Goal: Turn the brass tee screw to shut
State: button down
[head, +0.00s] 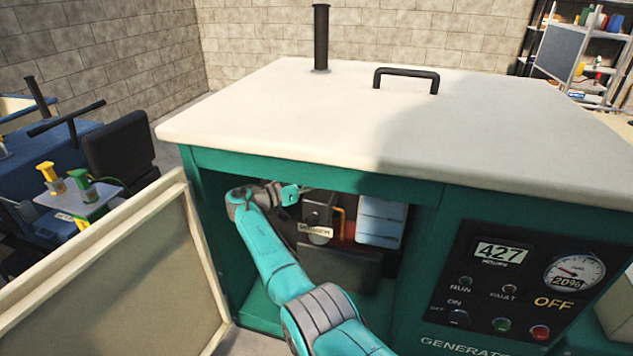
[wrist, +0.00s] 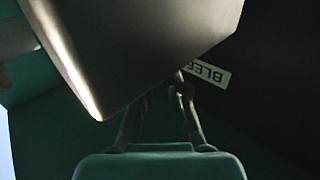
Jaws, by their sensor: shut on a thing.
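My gripper (head: 291,194) reaches through the open side of the green generator cabinet, up under its top edge. It also shows in the wrist view (wrist: 168,90), shut, with its fingertips partly behind a large grey metal block (wrist: 140,45). A white tag (wrist: 208,73) beginning "BLE" hangs upside down just right of the fingertips. The brass tee screw is hidden between the fingers and behind the block, so I cannot make out its shape or angle. In the head view, the grey filter unit (head: 318,209) stands just right of my gripper.
A small label plate (head: 316,231), an orange pipe (head: 342,222) and a pale blue card (head: 381,221) are beside the filter unit. A dark box (head: 338,267) is below. The open door panel (head: 125,275) stands at left; the control panel (head: 528,290) is at right, reading OFF.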

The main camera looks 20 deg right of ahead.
jog(key=shift+s+d+f, duration=0.15)
jog(key=shift+d+f, duration=0.05)
jog(key=shift+f, duration=0.05)
jog(key=c, duration=1)
grip_release()
jog(key=shift+r, duration=0.15)
jog(key=shift+a, duration=0.1)
jog(key=shift+n+t, duration=0.4)
jog(key=shift+t, duration=0.2)
jog(key=shift+n+t+y, duration=0.3)
jog(key=shift+n+t, duration=0.1)
jog(key=shift+t, duration=0.2)
